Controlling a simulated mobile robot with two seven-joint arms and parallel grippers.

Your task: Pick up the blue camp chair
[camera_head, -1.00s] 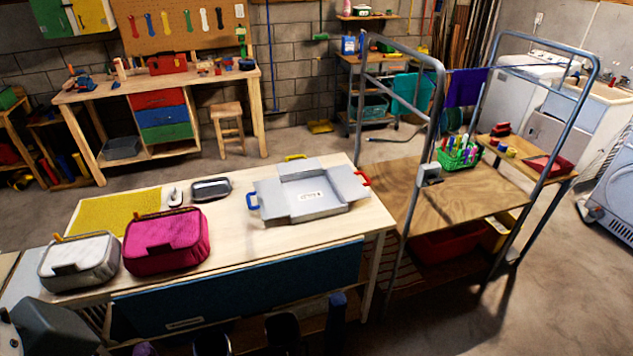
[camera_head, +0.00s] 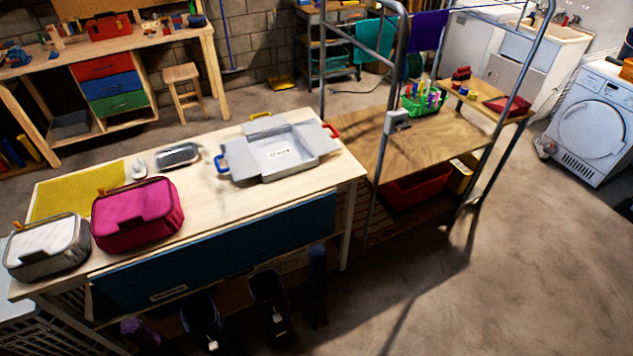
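I cannot make out a blue camp chair for certain. A dark blue, upright, tube-like thing (camera_head: 317,275) stands low at the front right of the worktable and may be a folded chair; its lower part is in shadow. A similar purple-topped thing (camera_head: 142,330) stands at the front left, partly cut off by the bottom edge.
The wooden worktable (camera_head: 245,135) bears a pink bag (camera_head: 138,214), a grey-white bag (camera_head: 47,246) and an open grey box (camera_head: 274,150). A metal-framed cart (camera_head: 425,150) stands right; open floor (camera_head: 530,270) lies beyond.

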